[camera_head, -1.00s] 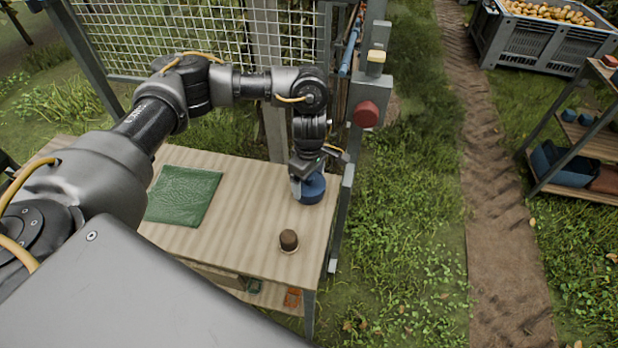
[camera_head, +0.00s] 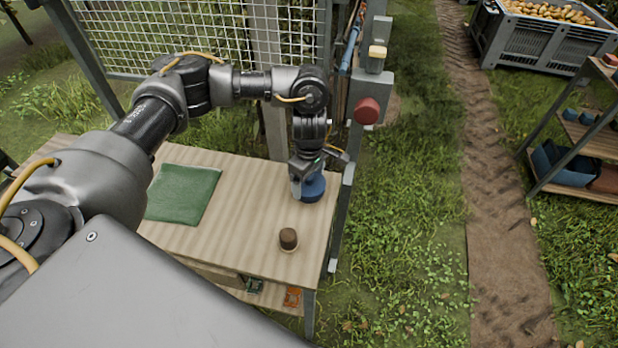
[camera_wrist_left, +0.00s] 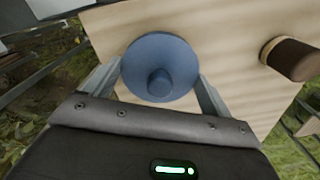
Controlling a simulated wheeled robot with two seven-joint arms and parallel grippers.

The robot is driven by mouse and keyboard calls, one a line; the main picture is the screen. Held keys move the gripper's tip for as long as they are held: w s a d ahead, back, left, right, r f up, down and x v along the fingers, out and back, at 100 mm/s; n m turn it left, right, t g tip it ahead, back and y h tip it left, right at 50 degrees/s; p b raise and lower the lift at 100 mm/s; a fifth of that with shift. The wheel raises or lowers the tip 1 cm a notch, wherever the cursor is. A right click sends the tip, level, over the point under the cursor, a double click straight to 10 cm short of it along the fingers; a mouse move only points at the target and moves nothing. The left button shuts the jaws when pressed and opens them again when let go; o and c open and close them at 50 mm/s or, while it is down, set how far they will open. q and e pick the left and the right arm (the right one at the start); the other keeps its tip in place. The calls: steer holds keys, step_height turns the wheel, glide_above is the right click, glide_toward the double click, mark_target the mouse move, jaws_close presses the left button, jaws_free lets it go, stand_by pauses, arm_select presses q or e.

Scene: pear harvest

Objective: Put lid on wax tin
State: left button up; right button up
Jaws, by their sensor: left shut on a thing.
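A blue round lid with a small knob (camera_wrist_left: 158,60) shows in the left wrist view, between the two fingers of my left gripper (camera_wrist_left: 157,84). In the head view the same blue thing (camera_head: 314,190) is at the far right end of the wooden table, below my left gripper (camera_head: 307,182). My left gripper points down and is shut on the blue lid. The wax tin cannot be told apart from the lid; whether it is underneath is hidden. My right gripper is not in view.
A brown-topped object with a pale base (camera_head: 288,239) stands near the table's front right. A green mat (camera_head: 182,194) lies to the left on the table (camera_head: 243,215). A post with a red button (camera_head: 367,111) rises beside the right edge. The table's middle is clear.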

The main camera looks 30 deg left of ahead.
arm_select(q)
steer(key=shift+f, duration=0.15)
steer(key=o, duration=0.7)
steer(key=shift+c, duration=0.2)
step_height(320, 180, up, 11)
steer(key=p, duration=0.8)
steer(key=shift+p, duration=0.4)
